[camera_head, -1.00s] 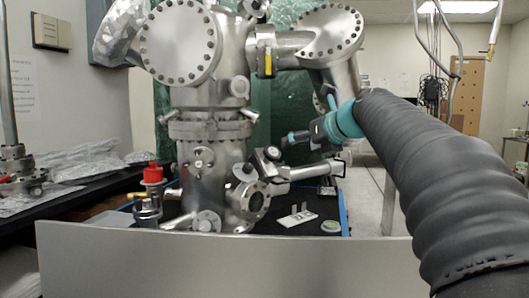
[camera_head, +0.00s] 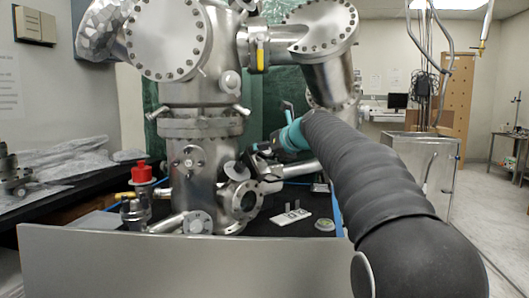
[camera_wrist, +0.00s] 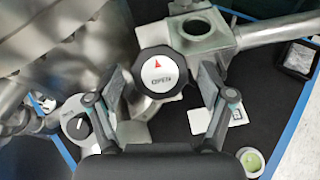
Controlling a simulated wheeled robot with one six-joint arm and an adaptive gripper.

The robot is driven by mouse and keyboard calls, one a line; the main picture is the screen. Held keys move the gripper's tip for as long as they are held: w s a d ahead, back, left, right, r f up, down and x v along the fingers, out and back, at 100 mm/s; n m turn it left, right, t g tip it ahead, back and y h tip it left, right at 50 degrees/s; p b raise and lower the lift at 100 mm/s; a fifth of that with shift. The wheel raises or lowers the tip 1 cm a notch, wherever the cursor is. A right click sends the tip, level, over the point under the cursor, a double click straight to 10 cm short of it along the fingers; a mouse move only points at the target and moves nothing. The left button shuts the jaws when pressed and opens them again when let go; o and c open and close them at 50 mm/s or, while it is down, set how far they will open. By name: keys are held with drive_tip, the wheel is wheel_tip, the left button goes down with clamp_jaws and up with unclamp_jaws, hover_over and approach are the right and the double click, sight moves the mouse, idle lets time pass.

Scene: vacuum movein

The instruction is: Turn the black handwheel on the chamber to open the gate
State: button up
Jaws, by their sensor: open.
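The black handwheel (camera_wrist: 144,62) shows in the wrist view with a white cap marked OPEN and a red arrow. It sits beside the shiny steel chamber (camera_wrist: 62,45). My gripper (camera_wrist: 163,82) is open, with one finger on each side of the handwheel in this view. I cannot tell whether the fingers touch it or are above it. In the head view the chamber (camera_head: 205,100) stands at centre left, and my gripper (camera_head: 262,150) is at its lower right side. The handwheel is hard to make out there behind the gripper.
A second dial with a black pointer (camera_wrist: 80,127) is at lower left in the wrist view. A steel tube (camera_wrist: 275,30) runs right of the handwheel. A white plate (camera_head: 290,216) and a small round dish (camera_head: 325,225) lie on the black table. A grey panel (camera_head: 180,265) stands in front.

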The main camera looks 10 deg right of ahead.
drive_tip(key=shift+w+a+f, duration=0.2)
drive_tip(key=shift+w+f, duration=0.05)
drive_tip(key=shift+w, duration=0.25)
drive_tip(key=c, duration=1.2)
drive_tip(key=shift+o, duration=0.2)
